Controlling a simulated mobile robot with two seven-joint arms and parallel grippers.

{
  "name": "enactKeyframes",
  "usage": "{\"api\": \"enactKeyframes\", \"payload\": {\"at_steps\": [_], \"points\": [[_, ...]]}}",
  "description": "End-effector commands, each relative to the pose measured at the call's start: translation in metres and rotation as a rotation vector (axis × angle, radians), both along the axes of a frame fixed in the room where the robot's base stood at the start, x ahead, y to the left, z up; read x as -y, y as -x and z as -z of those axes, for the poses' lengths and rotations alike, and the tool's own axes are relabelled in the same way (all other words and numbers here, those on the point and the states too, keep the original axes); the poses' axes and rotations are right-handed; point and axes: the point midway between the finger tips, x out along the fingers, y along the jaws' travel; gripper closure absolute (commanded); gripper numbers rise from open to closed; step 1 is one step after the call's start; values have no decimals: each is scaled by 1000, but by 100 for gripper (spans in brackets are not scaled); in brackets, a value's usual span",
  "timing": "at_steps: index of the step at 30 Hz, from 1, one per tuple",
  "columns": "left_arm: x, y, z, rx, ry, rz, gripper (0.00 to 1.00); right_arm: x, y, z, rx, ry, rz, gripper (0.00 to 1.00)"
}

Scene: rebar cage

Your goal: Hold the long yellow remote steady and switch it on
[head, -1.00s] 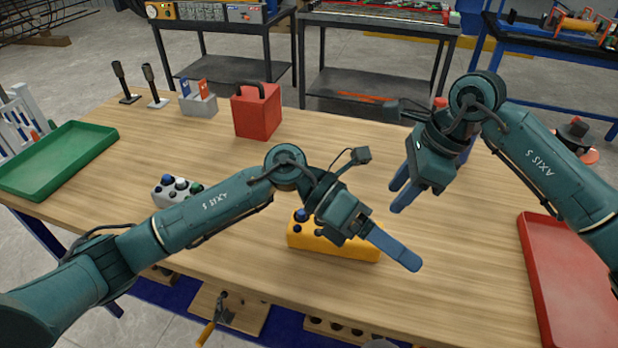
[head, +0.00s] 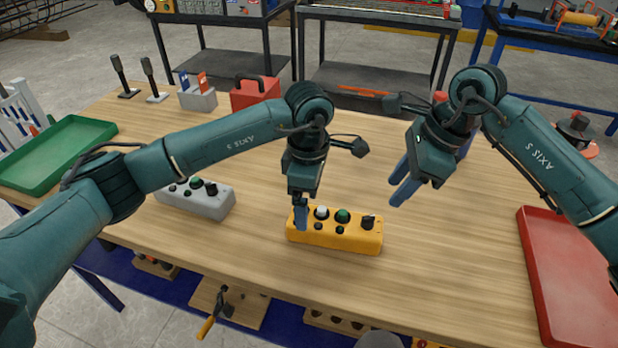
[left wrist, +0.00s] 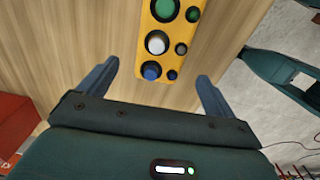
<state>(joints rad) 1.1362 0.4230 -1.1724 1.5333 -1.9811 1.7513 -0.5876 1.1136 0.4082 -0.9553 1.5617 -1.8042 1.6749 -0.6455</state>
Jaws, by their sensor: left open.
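The long yellow remote (head: 345,241) lies on the wooden table in front of me. In the head view its white and green buttons and a black knob show on top. My left gripper (head: 301,222) points down at the remote's left end, with its finger hiding part of that end. In the left wrist view, the remote (left wrist: 170,58) runs up from between the left fingers (left wrist: 158,71), which are apart on either side of its blue-button end; I cannot tell whether they touch it. My right gripper (head: 402,182) is open and empty, above the table to the right of and behind the remote.
A grey button box (head: 213,206) lies left of the remote. A red box (head: 253,95) with a handle and a grey holder (head: 197,100) stand at the back. A green tray (head: 60,155) is at left, a red tray (head: 570,270) at right.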

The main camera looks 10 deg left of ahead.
Motion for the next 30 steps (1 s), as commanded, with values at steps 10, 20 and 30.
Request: {"api": "enactKeyframes", "payload": {"at_steps": [10,20,30], "points": [[1,0,60,-2,2,0,9,0,0,0,0,0,0,64],[1,0,74,0,2,0,9,0,0,0,0,0,0,64],[1,0,74,0,2,0,24,0,0,0,0,0,0,64]]}}
